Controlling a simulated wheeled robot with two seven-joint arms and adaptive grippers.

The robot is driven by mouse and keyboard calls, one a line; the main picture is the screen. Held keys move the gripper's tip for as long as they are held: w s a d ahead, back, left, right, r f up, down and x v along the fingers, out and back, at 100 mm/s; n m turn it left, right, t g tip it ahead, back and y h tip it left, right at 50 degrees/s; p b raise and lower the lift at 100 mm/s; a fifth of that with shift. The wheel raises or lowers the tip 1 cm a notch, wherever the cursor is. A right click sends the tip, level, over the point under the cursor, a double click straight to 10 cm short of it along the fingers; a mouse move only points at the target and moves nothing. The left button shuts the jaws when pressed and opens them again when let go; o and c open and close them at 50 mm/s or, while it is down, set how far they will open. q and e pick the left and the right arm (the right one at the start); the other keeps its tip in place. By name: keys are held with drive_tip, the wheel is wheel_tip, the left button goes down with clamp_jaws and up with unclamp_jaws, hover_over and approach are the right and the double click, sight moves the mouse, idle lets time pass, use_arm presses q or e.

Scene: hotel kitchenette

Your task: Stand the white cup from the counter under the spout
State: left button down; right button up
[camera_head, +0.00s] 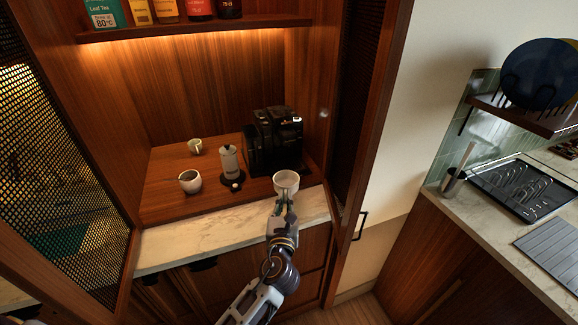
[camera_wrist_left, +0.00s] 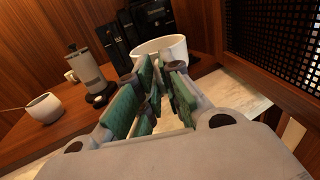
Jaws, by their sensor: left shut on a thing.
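The white cup (camera_head: 286,181) is at the front right of the wooden counter, in front of the black coffee machine (camera_head: 275,140). My left gripper (camera_head: 285,203) reaches it from the front and is shut on its near side. In the left wrist view the cup (camera_wrist_left: 163,48) shows beyond the green finger pads, upright, its rim open upward. I cannot tell whether its base touches the counter. The machine also shows in the left wrist view (camera_wrist_left: 135,28); its spout is not clear. My right gripper is not in view.
A second white cup (camera_head: 190,181), a small mug (camera_head: 195,146) and a white-and-black press (camera_head: 229,160) stand left of the machine. A cabinet side panel (camera_head: 352,130) bounds the right. A marble strip (camera_head: 200,238) runs along the front. A shelf (camera_head: 190,30) hangs above.

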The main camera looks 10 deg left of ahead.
sight(287, 175)
use_arm(q)
drive_tip(key=shift+w+a+r, duration=0.1)
drive_tip(key=shift+w+r, duration=0.05)
drive_tip(key=shift+w, duration=0.35)
drive_tip(key=w, duration=0.4)
drive_tip(key=w+a+p, duration=0.1)
drive_tip(key=w, duration=0.3)
drive_tip(key=w+a, duration=0.1)
drive_tip(key=w, duration=0.3)
drive_tip(key=shift+w+a, duration=0.2)
drive_tip(key=shift+a, duration=0.05)
drive_tip(key=shift+w, duration=0.45)
drive_tip(key=shift+a, duration=0.1)
